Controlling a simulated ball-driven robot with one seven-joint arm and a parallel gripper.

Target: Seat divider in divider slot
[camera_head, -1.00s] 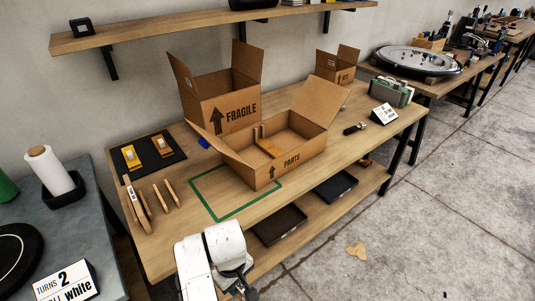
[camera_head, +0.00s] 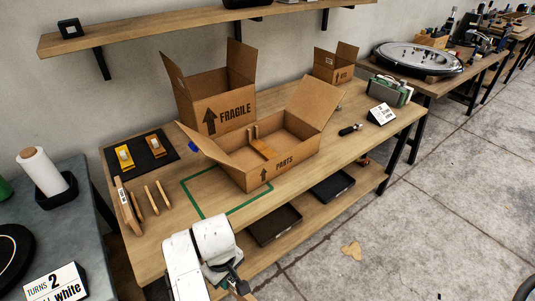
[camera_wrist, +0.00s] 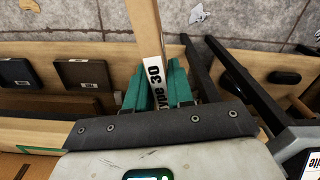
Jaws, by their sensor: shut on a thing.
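My gripper (camera_wrist: 158,88) has green fingers shut on a light wooden strip (camera_wrist: 146,25), likely the divider, with a white label ending in "30". The strip points away from the gripper over the grey floor. An open cardboard box marked PARTS (camera_head: 284,166) stands on the bench. A brown piece with two short uprights (camera_head: 260,145) sits inside it. I cannot tell which gap is the divider slot.
Several wooden strips (camera_head: 151,200) lie on the bench's left, one labelled. A green outline (camera_head: 240,207) marks the bench beside the box. A FRAGILE box (camera_head: 225,112) stands behind. Black trays (camera_head: 275,224) sit on the lower shelf. Floor to the right is mostly clear.

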